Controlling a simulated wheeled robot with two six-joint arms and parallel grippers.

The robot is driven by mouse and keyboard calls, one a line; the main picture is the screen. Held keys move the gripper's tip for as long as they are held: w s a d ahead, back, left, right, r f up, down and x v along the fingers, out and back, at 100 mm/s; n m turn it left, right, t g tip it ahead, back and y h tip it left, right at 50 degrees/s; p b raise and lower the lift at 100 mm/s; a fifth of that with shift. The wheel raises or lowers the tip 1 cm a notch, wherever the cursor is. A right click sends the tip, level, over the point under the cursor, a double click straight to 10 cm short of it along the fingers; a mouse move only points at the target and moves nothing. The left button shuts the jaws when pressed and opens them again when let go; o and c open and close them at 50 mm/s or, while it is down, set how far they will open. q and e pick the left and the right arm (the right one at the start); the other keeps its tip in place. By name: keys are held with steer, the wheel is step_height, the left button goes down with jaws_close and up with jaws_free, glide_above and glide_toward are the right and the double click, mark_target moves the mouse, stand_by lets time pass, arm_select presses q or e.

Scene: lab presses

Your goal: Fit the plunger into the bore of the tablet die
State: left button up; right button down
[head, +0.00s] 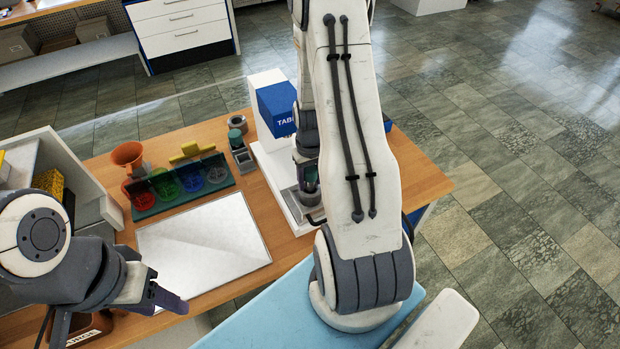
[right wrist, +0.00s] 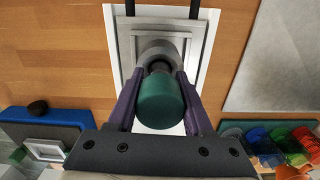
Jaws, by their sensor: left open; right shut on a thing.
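My right gripper (right wrist: 159,82) is shut on the plunger, whose green cylindrical head (right wrist: 160,104) shows between the purple fingers in the right wrist view. The dark narrow end of the plunger points at the round grey tablet die (right wrist: 156,48) on the press base. They overlap in this view, so I cannot tell whether the tip is in the bore. In the head view my right arm hides most of the die and plunger, and the right gripper (head: 309,174) shows only in part. My left gripper (head: 168,296) is open and empty, low over the front left of the table.
The white press (head: 265,82) with its blue head (head: 277,106) stands behind the die. A green rack (head: 180,196) with coloured cups, an orange funnel (head: 127,155) and small grey parts (head: 243,160) stand left of it. A bare silver mat (head: 204,247) lies in front.

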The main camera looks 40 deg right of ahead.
steer(key=shift+f+b, duration=0.35)
steer(key=shift+f, duration=0.25)
steer(key=shift+c, duration=1.1)
jaws_free()
step_height(320, 180, up, 11)
steer(key=shift+f+b, duration=0.2)
steer(key=shift+b, duration=0.75)
steer(key=shift+a, duration=0.1)
